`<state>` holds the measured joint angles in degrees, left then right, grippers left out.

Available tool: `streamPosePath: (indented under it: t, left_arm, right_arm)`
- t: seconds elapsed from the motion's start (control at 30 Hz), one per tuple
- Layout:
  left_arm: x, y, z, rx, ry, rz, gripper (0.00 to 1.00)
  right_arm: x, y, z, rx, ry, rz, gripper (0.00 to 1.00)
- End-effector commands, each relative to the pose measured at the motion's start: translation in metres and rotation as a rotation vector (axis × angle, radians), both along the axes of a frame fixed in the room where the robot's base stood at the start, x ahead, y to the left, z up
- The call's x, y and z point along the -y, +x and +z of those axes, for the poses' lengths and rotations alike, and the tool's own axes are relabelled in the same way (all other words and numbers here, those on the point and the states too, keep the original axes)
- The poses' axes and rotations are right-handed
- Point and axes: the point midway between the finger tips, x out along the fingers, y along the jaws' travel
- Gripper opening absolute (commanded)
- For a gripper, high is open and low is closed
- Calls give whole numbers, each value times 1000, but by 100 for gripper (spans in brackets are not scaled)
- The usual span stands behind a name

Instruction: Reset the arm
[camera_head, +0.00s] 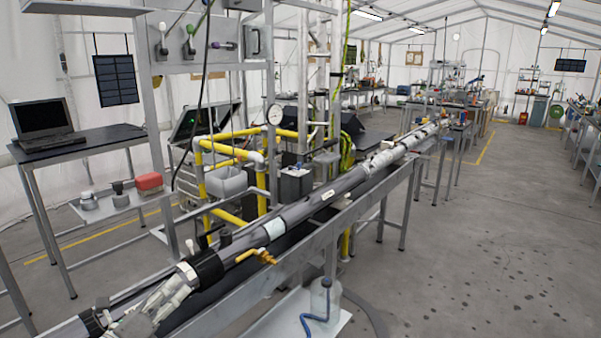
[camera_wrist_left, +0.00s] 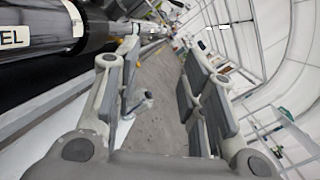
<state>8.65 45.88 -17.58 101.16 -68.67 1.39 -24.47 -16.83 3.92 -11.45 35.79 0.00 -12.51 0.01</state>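My left gripper (camera_head: 176,287) is at the lower left of the head view, close beside the black collar (camera_head: 207,266) of the long pipe assembly. My right gripper is in neither view.
The long grey pipe (camera_head: 330,190) runs along a metal bench toward the back right. A brass valve handle (camera_head: 256,256) sticks out beside it. Yellow piping (camera_head: 262,195) and a gauge (camera_head: 274,114) stand behind. A clear jug (camera_head: 325,298) stands below. The floor (camera_head: 470,250) on the right is open.

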Motion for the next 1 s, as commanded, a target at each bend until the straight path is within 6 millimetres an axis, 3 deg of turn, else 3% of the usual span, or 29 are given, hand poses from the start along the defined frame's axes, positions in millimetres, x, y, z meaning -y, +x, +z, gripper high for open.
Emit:
streamPosePath:
  t: [0.17, 0.27, 0.37, 0.53, 0.7, 0.8, 1.0]
  left_arm:
    - [6, -18, -2, -34, -323, 115, 38]
    - [1, -35, -14, -89, -580, 229, 38]
    - [-9, -61, -40, -179, -868, 388, 38]
    - [-14, -125, -105, -394, -1305, 704, 38]
    - [5, -205, -164, -639, -1614, 1028, 38]
    - [22, -246, -184, -762, -1719, 1178, 38]
    - [56, -315, -203, -974, -1842, 1417, 38]
  right_arm:
    - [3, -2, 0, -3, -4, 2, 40]
    - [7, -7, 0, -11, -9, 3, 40]
    - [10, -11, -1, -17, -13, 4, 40]
    - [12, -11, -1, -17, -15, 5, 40]
    - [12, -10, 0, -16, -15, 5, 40]
    - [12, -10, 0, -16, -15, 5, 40]
    - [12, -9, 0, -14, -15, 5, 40]
